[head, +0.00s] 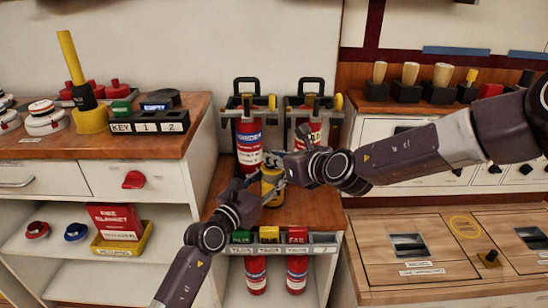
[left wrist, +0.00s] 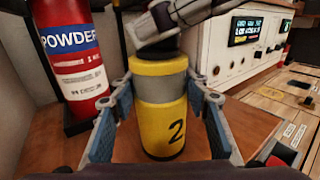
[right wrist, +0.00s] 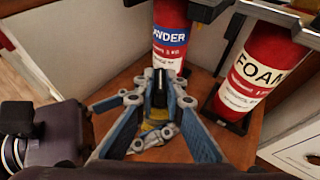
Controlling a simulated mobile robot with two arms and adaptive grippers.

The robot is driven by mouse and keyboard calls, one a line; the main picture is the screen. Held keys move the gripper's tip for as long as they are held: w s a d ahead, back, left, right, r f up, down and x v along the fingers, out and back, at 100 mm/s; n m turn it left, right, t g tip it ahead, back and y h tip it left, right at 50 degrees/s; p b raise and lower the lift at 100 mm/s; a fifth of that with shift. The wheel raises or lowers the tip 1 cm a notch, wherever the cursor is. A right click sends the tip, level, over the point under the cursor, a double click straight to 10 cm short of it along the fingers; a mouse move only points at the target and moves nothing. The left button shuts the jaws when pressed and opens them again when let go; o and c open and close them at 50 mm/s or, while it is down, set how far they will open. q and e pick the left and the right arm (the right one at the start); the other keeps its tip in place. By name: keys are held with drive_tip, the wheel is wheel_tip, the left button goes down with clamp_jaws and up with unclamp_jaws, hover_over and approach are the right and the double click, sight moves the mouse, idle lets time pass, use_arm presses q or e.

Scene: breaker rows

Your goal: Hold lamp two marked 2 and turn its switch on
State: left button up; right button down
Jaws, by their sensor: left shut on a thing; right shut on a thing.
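Lamp two is a yellow cylinder with a grey band and a black 2, upright at the brown middle counter (head: 216,200). It shows in the head view (head: 271,184) and large in the left wrist view (left wrist: 160,128). My left gripper (head: 262,192) has its blue-padded fingers on either side of the lamp (left wrist: 160,92). My right gripper (head: 284,166) comes from above and is shut on a dark part at the lamp's top, apparently its switch (right wrist: 159,84). The fingers largely hide that part, so its setting cannot be told.
A POWDER extinguisher (head: 249,145) stands close behind the lamp, with a FOAM extinguisher (right wrist: 262,72) beside it. A white panel with displays (left wrist: 238,52) stands to the right. Small labelled blocks (head: 269,236) line the counter's front.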

use_arm(q)
drive_tip(key=shift+s+d, duration=0.15)
drive_tip(key=shift+d, duration=0.15)
use_arm(e)
drive_tip(key=m+t+h, duration=0.1)
drive_tip(key=m+h, duration=0.1)
drive_tip(key=m+t+h, duration=0.1)
drive_tip(key=m+h, duration=0.1)
drive_tip(key=shift+s+a+r+h, duration=0.1)
drive_tip(key=shift+s+a+h, duration=0.05)
drive_tip(key=shift+a+h, duration=0.2)
use_arm(q)
drive_tip(key=shift+f, duration=0.1)
use_arm(e)
drive_tip(key=shift+m+h, duration=1.2)
drive_tip(key=shift+h, duration=0.05)
drive_tip(key=shift+d, duration=0.1)
use_arm(q)
drive_tip(key=shift+a, duration=0.1)
use_arm(e)
drive_tip(key=c, duration=2.2)
unclamp_jaws()
drive_tip(key=shift+o, duration=1.1)
drive_tip(key=shift+d, duration=0.1)
use_arm(q)
drive_tip(key=shift+a, duration=0.1)
drive_tip(key=shift+a, duration=0.1)
use_arm(e)
drive_tip(key=v, duration=1.2)
